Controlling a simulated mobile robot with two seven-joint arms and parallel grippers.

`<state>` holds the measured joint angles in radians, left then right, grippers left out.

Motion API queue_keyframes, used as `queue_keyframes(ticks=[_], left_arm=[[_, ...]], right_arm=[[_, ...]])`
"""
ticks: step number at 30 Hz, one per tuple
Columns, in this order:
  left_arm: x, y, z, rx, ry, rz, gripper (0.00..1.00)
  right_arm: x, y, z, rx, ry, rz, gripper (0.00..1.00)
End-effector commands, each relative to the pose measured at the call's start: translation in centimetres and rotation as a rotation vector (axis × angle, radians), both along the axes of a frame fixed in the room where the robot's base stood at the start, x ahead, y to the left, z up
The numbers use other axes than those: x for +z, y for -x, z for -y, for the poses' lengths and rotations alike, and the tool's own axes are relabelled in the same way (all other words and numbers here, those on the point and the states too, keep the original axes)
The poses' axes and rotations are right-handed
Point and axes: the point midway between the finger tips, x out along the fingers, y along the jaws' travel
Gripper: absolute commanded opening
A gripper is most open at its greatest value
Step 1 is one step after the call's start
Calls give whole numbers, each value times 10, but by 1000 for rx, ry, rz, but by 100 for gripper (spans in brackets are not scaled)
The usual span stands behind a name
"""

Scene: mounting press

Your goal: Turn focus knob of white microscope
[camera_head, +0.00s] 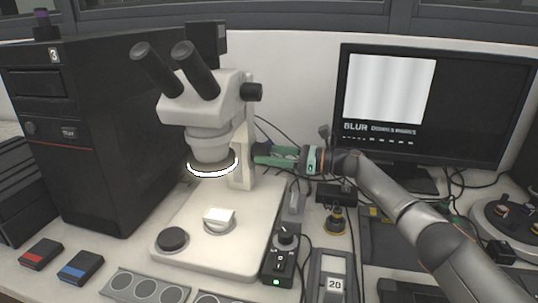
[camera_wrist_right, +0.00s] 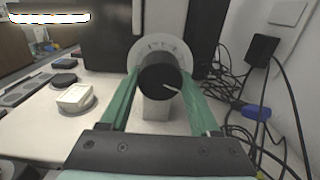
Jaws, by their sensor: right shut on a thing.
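The white microscope (camera_head: 205,110) stands left of centre in the head view, with black eyepieces and a lit ring under its head. My right gripper (camera_head: 262,154) reaches in from the right to the microscope's column. My left gripper is not in view.
A monitor (camera_head: 480,105) at the back right shows blurred grey stripes and the word BLUR. A black computer tower (camera_head: 100,140) stands left of the microscope. A small black control box (camera_head: 283,262) and loose cables lie right of the base. A pale sample block (camera_head: 219,215) rests on the stage.

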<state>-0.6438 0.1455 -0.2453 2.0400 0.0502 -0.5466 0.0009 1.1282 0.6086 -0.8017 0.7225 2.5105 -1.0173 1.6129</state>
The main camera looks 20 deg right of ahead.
Motion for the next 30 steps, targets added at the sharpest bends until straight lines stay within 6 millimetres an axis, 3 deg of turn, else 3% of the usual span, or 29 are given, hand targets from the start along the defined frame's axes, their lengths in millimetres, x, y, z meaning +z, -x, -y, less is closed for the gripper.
queue_keyframes(ticks=[3, 21, 30], left_arm=[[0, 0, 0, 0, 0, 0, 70], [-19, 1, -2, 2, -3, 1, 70], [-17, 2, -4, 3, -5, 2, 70]], right_arm=[[0, 0, 0, 1, 1, -1, 7], [-2, 0, 0, 1, 188, 283, 7], [-1, -1, 1, 1, 210, 308, 7]])
